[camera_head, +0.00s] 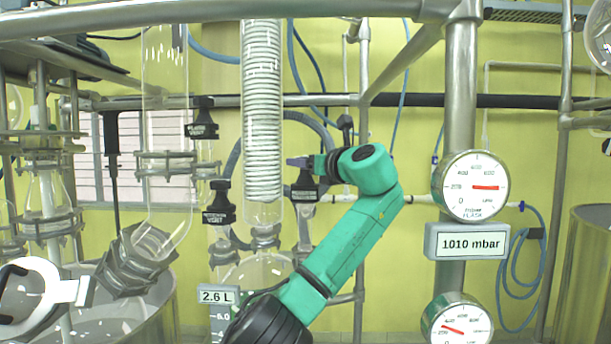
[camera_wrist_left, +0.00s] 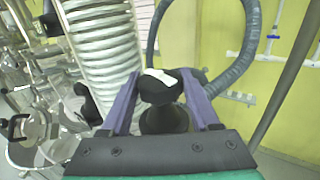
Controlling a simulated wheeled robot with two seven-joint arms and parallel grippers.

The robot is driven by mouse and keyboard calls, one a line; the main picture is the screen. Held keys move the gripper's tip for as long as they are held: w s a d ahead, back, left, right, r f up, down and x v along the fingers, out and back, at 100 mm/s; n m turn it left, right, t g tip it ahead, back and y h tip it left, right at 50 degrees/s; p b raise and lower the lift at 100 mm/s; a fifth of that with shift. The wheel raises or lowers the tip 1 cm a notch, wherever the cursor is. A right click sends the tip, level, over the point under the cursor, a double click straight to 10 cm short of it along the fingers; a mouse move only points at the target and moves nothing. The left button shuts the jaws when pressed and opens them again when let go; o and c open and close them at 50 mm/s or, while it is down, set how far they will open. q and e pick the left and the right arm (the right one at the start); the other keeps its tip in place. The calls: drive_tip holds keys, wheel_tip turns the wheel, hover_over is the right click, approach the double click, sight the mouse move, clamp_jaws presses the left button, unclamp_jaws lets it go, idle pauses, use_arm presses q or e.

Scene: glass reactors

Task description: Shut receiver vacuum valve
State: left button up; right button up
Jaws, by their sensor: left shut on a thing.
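A black valve handle (camera_head: 305,181) with a small dark label, too small to read, is at the right of the coiled glass condenser. I cannot confirm from its label that it is the receiver vacuum valve. My left gripper (camera_head: 301,162) reaches it from the right, at its top. In the left wrist view the purple fingers (camera_wrist_left: 160,88) are on either side of the black handle (camera_wrist_left: 160,92), shut on it. My right gripper is not in view.
Two similar black valves, an upper one (camera_head: 203,119) and a lower one (camera_head: 218,203), are left of the condenser (camera_head: 262,110). A gauge (camera_head: 474,185) above a 1010 mbar display (camera_head: 467,242) is at right. Steel frame pipes and hoses surround the glass.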

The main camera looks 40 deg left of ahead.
use_arm(q)
drive_tip(key=m+t+h+b, duration=0.1)
drive_tip(key=t+b, duration=0.1)
drive_tip(key=m+t+h+b, duration=0.1)
drive_tip(key=m+t+b, duration=0.1)
drive_tip(key=m+t+h+b, duration=0.2)
drive_tip(key=shift+s+f+t, duration=0.1)
drive_tip(key=shift+f+t, duration=0.15)
drive_tip(key=shift+t, duration=0.15)
drive_tip(key=shift+r+m+t+h, duration=0.15)
drive_tip(key=shift+m+t+h, duration=0.35)
drive_tip(key=shift+t+h, duration=0.15)
drive_tip(key=shift+r+m+h, duration=0.1)
drive_tip(key=shift+m+h, duration=0.2)
drive_tip(key=shift+h, duration=0.05)
drive_tip(key=o, duration=1.1)
